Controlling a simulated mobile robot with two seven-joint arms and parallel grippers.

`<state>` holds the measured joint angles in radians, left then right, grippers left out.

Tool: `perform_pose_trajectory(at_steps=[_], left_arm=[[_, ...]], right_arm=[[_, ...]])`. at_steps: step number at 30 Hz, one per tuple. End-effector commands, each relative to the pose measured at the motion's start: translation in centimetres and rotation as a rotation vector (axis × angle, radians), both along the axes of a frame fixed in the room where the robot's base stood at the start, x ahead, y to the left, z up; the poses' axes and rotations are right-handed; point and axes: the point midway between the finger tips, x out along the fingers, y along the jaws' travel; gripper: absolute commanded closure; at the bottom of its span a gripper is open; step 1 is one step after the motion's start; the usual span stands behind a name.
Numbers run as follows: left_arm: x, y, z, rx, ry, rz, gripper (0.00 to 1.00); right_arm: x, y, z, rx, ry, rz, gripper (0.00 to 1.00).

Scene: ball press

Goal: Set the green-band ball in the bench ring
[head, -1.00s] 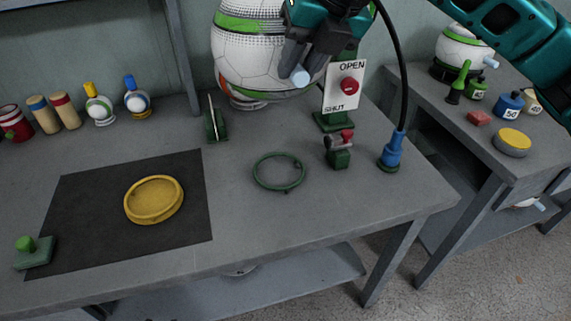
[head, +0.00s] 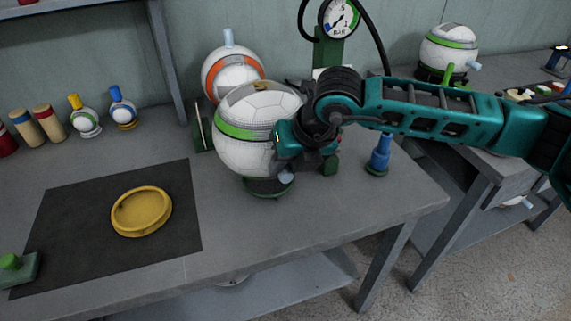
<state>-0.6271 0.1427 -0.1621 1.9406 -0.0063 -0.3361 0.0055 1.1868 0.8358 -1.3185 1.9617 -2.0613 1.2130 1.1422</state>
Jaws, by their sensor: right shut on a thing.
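The green-band ball (head: 255,122), white with a green stripe, is over the green bench ring (head: 265,191), whose front rim shows just below it. I cannot tell whether the ball touches the ring or hangs slightly above it. My right gripper (head: 287,160) is at the ball's lower right, shut on it, apparently by its light-blue stub (head: 287,176); the fingers hide most of the hold. My left gripper is not in view.
An orange-band ball (head: 229,68) stands close behind. A green upright plate (head: 202,130) is to the left, a blue fitting (head: 379,152) to the right. A yellow dish (head: 141,211) lies on a dark mat (head: 75,225). A pressure gauge (head: 341,17) stands behind my arm.

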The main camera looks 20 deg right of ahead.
Motion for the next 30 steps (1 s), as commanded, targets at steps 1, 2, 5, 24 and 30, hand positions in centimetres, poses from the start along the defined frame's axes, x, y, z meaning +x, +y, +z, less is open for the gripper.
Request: perform_pose_trajectory(at_steps=[1, 2, 5, 24, 30], left_arm=[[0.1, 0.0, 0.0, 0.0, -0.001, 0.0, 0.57], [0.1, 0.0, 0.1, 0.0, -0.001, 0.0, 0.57], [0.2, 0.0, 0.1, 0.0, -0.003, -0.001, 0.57], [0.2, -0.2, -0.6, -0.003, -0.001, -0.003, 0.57], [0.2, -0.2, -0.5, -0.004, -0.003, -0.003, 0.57]], right_arm=[[0.1, 0.0, -0.2, 0.002, -0.006, 0.0, 1.0], [0.1, 0.0, -0.3, 0.002, -0.006, 0.0, 1.0], [0.1, 0.0, -0.3, 0.001, -0.008, 0.0, 1.0], [0.0, 0.0, -1.0, 0.0, -0.001, 0.0, 0.52], [0.1, 0.0, -1.0, 0.0, -0.002, -0.001, 0.48]])
